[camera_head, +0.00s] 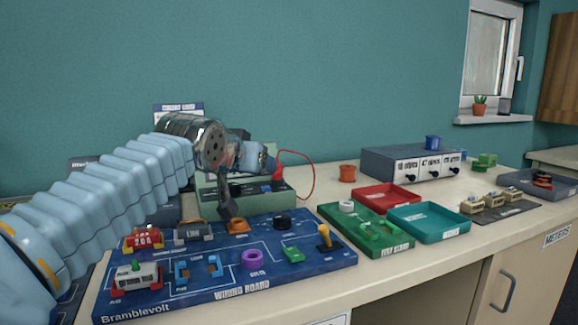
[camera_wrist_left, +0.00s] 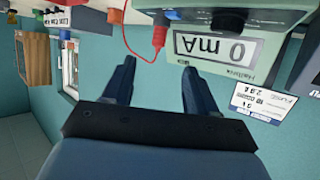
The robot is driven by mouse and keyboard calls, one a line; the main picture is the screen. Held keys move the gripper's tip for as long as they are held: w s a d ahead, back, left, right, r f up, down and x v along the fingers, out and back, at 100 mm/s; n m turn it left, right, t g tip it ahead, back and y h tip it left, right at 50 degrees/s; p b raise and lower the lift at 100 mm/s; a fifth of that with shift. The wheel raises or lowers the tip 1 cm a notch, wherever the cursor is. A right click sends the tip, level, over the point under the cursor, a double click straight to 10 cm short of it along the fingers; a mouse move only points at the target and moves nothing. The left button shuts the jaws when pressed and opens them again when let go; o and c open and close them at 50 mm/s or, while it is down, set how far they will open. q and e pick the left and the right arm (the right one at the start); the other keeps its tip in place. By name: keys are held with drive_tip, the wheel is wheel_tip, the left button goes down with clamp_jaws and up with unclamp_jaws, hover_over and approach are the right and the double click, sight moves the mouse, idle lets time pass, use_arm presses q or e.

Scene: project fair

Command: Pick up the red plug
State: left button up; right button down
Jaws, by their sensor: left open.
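The red plug (camera_head: 278,172) stands at the right end of the green meter (camera_head: 290,200), with a thin red wire looping from it. In the left wrist view the red plug (camera_wrist_left: 159,38) shows beside the meter's "0 mA" display, its wire curving off to the left. My left gripper (camera_head: 266,162) is open and empty, close to the plug in the head view. In the left wrist view the gripper (camera_wrist_left: 157,64) has the plug just beyond its fingertips, lined up with the gap between them. My arm and hand hide part of the meter. My right gripper is not in view.
A blue wiring board (camera_head: 220,285) with several coloured parts lies in front. To the right are a green board (camera_head: 345,232), a red tray (camera_head: 385,188), a teal tray (camera_head: 440,232) and a grey meter box (camera_head: 385,160). An orange spool (camera_head: 347,173) stands behind them.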

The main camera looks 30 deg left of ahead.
sight(278, 168)
use_arm(q)
drive_tip(key=x, duration=0.6)
drive_tip(key=p+x, duration=0.1)
drive_tip(key=x, duration=0.2)
drive_tip(key=shift+w+r, duration=0.1)
drive_tip(key=shift+r, duration=0.25)
drive_tip(key=p+x, duration=0.1)
drive_tip(key=x, duration=0.4)
drive_tip(key=shift+w+f, duration=0.1)
drive_tip(key=shift+w, duration=0.3)
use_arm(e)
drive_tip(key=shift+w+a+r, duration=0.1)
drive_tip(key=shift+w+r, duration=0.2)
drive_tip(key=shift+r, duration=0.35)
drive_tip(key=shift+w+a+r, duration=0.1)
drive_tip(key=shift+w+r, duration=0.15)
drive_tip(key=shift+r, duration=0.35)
use_arm(q)
drive_tip(key=shift+c, duration=0.3)
drive_tip(key=c, duration=1)
